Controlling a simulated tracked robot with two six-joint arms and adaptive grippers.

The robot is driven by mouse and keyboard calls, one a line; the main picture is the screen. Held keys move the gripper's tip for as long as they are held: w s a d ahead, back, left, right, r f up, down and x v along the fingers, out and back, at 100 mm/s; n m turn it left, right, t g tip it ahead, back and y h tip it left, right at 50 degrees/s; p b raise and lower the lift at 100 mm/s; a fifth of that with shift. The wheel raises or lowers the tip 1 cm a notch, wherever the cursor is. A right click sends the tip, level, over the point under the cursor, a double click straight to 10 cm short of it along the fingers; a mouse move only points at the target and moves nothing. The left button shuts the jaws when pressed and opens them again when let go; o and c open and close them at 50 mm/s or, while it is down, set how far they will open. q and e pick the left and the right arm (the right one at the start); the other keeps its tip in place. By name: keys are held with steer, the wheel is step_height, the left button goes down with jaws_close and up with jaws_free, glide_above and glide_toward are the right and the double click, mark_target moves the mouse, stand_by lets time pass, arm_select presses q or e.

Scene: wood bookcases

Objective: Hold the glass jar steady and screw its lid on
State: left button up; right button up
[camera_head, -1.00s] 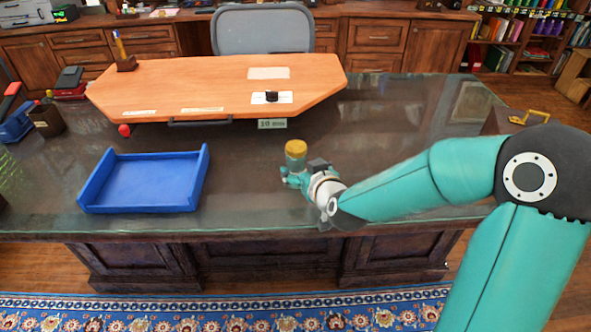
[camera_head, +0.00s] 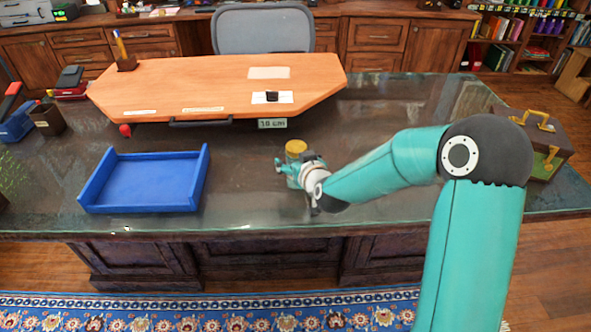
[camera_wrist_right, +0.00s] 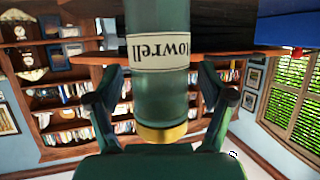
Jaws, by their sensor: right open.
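The glass jar (camera_head: 293,157) stands on the desk with a yellow lid (camera_head: 296,146) on its top; I cannot tell how tight the lid is. In the right wrist view the picture is upside down: the greenish jar (camera_wrist_right: 162,98) has a cream label, and its yellow lid (camera_wrist_right: 162,134) is at the bottom. My right gripper (camera_head: 284,167) is at the jar, and its open fingers (camera_wrist_right: 162,95) lie on either side of the jar with visible gaps. The gripper hides much of the jar's lower part in the head view. My left gripper is out of view.
A blue tray (camera_head: 150,180) lies to the left on the glass-topped desk (camera_head: 245,205). An orange board (camera_head: 200,85) with a small black item (camera_head: 272,96) lies behind. A dark toolbox (camera_head: 545,145) is at right. The desk between tray and jar is clear.

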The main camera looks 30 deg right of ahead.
steer(key=shift+c, duration=0.4)
steer(key=c, duration=1.3)
steer(key=shift+r, duration=0.2)
step_height(320, 180, up, 8)
steer(key=shift+r+p, duration=0.25)
steer(key=shift+p, duration=0.95)
step_height(320, 180, up, 11)
steer(key=p, duration=0.5)
steer(key=shift+p, duration=0.4)
